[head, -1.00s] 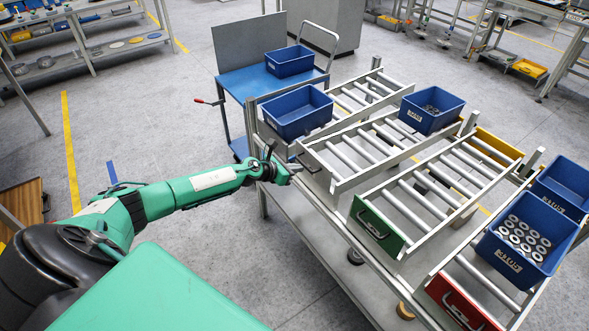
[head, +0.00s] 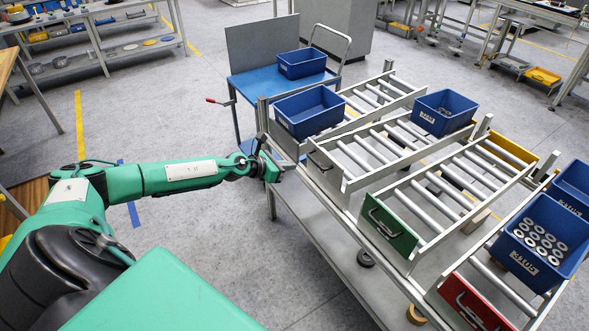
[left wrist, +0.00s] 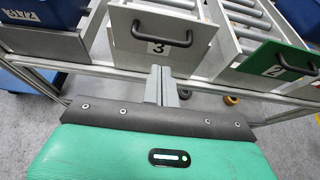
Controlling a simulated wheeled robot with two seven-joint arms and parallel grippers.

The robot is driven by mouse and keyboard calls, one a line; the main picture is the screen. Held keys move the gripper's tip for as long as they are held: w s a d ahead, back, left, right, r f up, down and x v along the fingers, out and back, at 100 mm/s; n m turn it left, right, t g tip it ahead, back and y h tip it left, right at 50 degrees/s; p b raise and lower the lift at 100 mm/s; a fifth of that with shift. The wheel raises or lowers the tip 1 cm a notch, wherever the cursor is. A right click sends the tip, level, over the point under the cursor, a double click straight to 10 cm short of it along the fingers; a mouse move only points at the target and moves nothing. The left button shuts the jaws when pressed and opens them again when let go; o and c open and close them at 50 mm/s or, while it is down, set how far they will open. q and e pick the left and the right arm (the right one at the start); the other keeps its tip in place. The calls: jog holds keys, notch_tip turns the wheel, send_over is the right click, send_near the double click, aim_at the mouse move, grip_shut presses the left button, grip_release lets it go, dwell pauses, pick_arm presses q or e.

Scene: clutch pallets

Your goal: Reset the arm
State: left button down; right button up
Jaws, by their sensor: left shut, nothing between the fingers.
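My left gripper (head: 287,164) is at the end of the green arm, by the near left corner of the roller rack. In the left wrist view its two fingers (left wrist: 161,86) are together with nothing between them. They point toward the rack, just below the grey front plate marked 3 (left wrist: 155,46) with its black handle. I cannot tell whether they touch the rack. My right gripper is not in view.
The roller rack (head: 345,185) carries blue bins, including an empty one (head: 309,110) and one with metal rings (head: 541,243). Green (head: 390,226) and red (head: 475,300) front plates face me. A blue cart (head: 258,83) stands behind. Floor left of the rack is clear.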

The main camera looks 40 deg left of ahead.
pick_arm(q)
jog(key=shift+s+a+r, duration=0.1)
jog(key=shift+s+r, duration=0.25)
jog(key=shift+r, duration=0.1)
jog(key=s+f+n+y, duration=0.35)
jog(key=f+n, duration=1.15)
jog(key=f, duration=0.6)
jog(key=s+d+f+n+g+y, duration=0.25)
jog(key=s+f+n, duration=0.55)
jog(key=s+f, duration=0.55)
jog(key=s+d+f+n+g, duration=0.2)
jog(key=s+d+f+n, duration=0.25)
jog(key=s+f, duration=0.45)
jog(key=s+d+f+n+g, duration=0.3)
jog(key=s+f+n, duration=0.25)
jog(key=s, duration=0.55)
jog(key=s+d+f+n+g, duration=0.1)
jog(key=s+d+f+n, duration=0.1)
jog(key=s, duration=0.8)
jog(key=s+d+f+n+g+h, duration=0.1)
jog(key=s+d+f+n+g, duration=0.1)
jog(key=s+d, duration=0.4)
jog(key=s+f+n, duration=0.1)
jog(key=s, duration=0.2)
jog(key=shift+s+d+f, duration=0.35)
jog(key=shift+f, duration=0.05)
jog(key=shift+g, duration=0.25)
